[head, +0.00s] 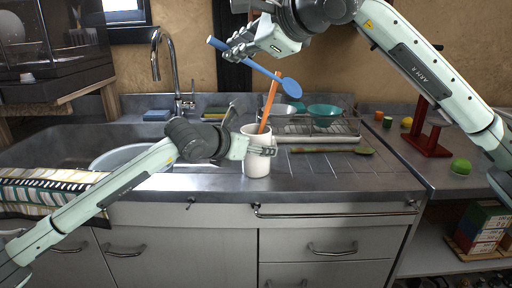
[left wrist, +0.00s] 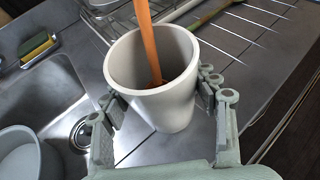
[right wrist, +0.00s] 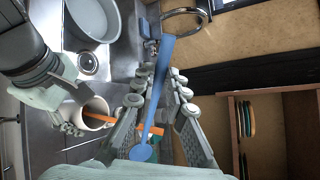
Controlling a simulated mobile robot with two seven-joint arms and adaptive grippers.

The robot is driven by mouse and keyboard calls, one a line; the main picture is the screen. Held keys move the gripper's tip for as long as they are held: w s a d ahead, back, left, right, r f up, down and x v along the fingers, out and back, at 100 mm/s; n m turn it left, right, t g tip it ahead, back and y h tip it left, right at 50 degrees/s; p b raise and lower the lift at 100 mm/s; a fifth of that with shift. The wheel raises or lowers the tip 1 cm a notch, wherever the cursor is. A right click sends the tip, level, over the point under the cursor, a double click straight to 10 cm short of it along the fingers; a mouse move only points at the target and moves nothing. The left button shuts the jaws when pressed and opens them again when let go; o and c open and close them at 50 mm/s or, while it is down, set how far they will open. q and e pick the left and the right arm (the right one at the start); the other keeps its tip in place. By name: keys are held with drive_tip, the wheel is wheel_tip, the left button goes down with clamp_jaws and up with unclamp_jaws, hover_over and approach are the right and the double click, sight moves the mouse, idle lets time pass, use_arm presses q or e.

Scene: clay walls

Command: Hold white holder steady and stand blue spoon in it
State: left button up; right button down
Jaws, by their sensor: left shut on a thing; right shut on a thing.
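The white holder (head: 257,165) stands upright on the metal counter near its front edge. My left gripper (head: 262,147) is shut around it, with a finger on each side in the left wrist view (left wrist: 162,103). An orange utensil (left wrist: 150,45) leans inside the holder. The blue spoon (head: 262,70) is held in the air above the holder. My right gripper (head: 240,48) is shut on its handle. The spoon is tilted, its bowl lower and to the right in the head view. The spoon also shows between the fingers in the right wrist view (right wrist: 153,105).
A dish rack (head: 315,130) with a teal bowl (head: 326,111) stands behind the holder. A green utensil (head: 330,150) lies on the drainboard. A sink with a white basin (head: 125,154) is at left. A red stand (head: 428,135) and green fruit (head: 461,166) are at right.

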wheel_tip(320, 180, down, 12)
drive_tip(key=shift+r, duration=0.25)
idle(1.0)
drive_tip(key=shift+d, duration=0.1)
drive_tip(key=c, duration=1.6)
unclamp_jaws()
drive_tip(key=shift+o, duration=0.6)
drive_tip(key=shift+w, duration=0.1)
drive_tip(key=shift+d, duration=0.1)
drive_tip(key=a+r+v, duration=0.1)
drive_tip(key=v, duration=0.7)
drive_tip(key=shift+s+r, duration=0.3)
drive_tip(key=shift+r, duration=0.05)
drive_tip(key=shift+d, duration=0.1)
